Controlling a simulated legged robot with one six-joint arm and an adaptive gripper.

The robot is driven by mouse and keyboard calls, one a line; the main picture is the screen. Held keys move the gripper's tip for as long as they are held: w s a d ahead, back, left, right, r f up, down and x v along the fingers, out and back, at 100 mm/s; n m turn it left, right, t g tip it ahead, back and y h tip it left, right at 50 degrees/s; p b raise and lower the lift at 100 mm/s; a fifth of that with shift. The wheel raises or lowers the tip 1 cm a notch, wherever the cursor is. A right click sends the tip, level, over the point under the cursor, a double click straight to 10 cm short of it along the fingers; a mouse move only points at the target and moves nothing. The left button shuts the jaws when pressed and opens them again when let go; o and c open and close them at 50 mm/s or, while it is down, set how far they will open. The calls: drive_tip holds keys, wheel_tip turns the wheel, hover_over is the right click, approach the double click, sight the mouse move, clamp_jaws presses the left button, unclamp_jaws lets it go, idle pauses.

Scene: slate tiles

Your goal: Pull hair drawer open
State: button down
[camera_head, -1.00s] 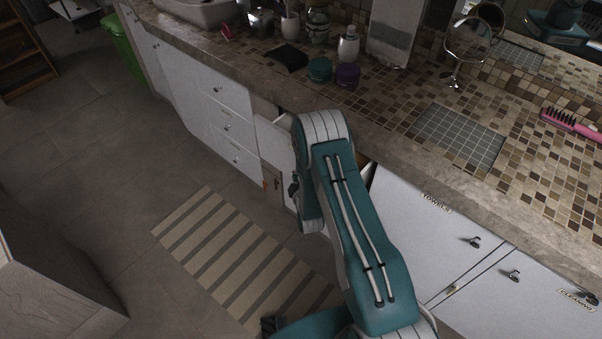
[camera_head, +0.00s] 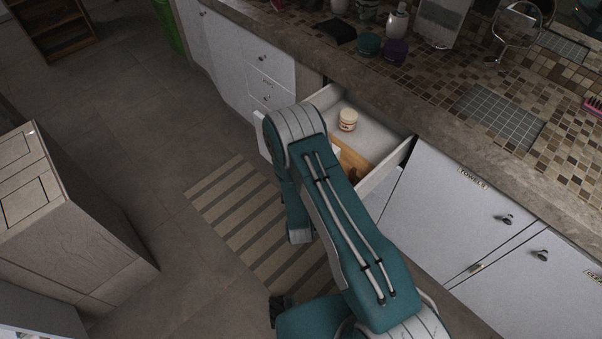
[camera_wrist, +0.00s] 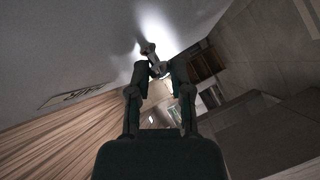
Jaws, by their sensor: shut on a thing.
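The hair drawer (camera_head: 376,137) stands well out from under the counter in the head view, with its inside showing. My arm covers most of the drawer's front. In the wrist view my gripper (camera_wrist: 156,69) is shut on the drawer's metal handle (camera_wrist: 149,48) against the pale front. A label (camera_wrist: 75,96) shows on that front, too blurred to read. The head view does not show my fingers.
The cupboard marked TOWELS (camera_head: 445,215) is closed right of the drawer. A closed stack of drawers (camera_head: 265,80) is at its left. A striped mat (camera_head: 240,205) lies on the tiled floor below. A stone-coloured cabinet (camera_head: 80,220) stands at the left, with bare floor between.

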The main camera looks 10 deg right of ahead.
drive_tip(key=shift+s+a+f, duration=0.15)
drive_tip(key=shift+s+a, duration=0.15)
drive_tip(key=shift+a, duration=0.05)
drive_tip(key=c, duration=0.9)
unclamp_jaws()
drive_tip(key=shift+o, duration=0.4)
drive_tip(key=shift+w, duration=0.15)
drive_tip(key=s+r, duration=0.2)
drive_tip(key=s, duration=0.9)
drive_tip(key=shift+s+a, duration=0.15)
drive_tip(key=shift+s, duration=0.25)
drive_tip(key=shift+r, duration=0.15)
